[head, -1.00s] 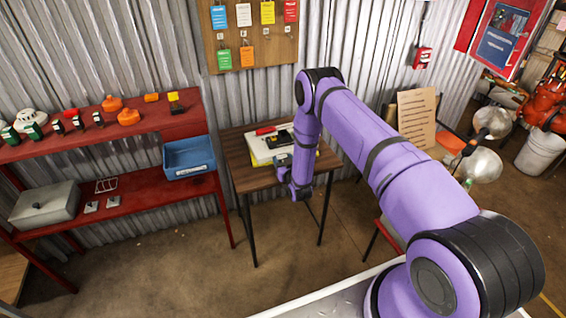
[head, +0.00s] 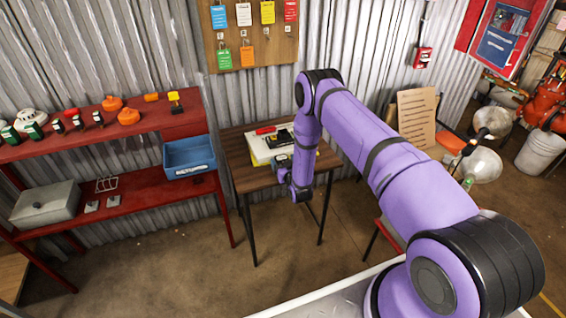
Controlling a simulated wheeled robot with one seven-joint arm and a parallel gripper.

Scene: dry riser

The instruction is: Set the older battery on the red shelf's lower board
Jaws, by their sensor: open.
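The red shelf stands at the left, and its lower board (head: 140,198) has bare red surface between the things on it. My gripper (head: 283,161) is over the small wooden table (head: 246,173), at the front of the white and yellow stack there. It is open, and my arm partly hides it. A dark object (head: 279,138) lies on the stack just behind my gripper, with a red item (head: 265,130) beside it. I cannot tell whether the dark object is a battery, or which thing is the older battery.
A blue bin (head: 190,158) sits at the lower board's right end. A grey lidded box (head: 46,203), a wire rack (head: 107,184) and two small grey pieces are left of it. The upper board holds orange, green and white items. Open floor lies before the shelf.

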